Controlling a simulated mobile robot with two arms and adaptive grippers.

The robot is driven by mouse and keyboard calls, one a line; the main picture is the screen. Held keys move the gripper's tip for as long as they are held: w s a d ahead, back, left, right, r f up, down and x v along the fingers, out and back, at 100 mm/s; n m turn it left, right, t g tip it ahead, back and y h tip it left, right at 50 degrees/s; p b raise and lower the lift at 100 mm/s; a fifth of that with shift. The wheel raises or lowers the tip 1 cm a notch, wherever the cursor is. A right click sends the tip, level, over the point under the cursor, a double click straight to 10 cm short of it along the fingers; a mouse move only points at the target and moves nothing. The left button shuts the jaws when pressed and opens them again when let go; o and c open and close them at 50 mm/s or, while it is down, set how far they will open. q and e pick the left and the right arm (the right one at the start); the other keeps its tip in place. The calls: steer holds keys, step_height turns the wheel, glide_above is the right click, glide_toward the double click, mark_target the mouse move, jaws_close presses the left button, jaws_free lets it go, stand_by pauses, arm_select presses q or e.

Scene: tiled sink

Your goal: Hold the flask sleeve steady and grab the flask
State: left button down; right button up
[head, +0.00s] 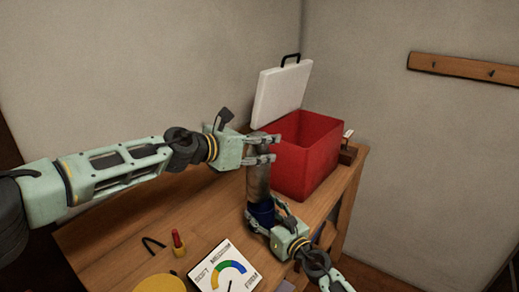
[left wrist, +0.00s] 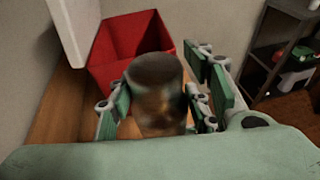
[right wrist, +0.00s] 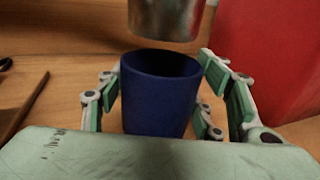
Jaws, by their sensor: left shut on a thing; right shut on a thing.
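The flask (head: 258,180) is a metallic, brownish-grey cylinder, upright at the front of the red box. My left gripper (head: 263,148) is shut on its upper part. In the left wrist view the flask (left wrist: 155,95) stands between the fingers, its dark round top facing the camera. The blue flask sleeve (head: 262,213) is directly below the flask. My right gripper (right wrist: 163,82) is shut around the sleeve, which also shows in the right wrist view (right wrist: 158,100). There the flask's metal lower end (right wrist: 166,20) appears above the sleeve's open rim, apart from it.
A red cooler box (head: 318,165) with its white lid (head: 281,95) raised stands just behind. A dial card (head: 225,270), a red lipstick-like item (head: 178,243) and a yellow disc (head: 160,284) lie on the wooden table (head: 205,215). The table's middle left is mostly clear.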

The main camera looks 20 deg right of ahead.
steer(key=o, duration=1.2)
steer(key=shift+o, duration=0.2)
steer(key=v, duration=1.2)
steer(key=shift+w+f, duration=0.1)
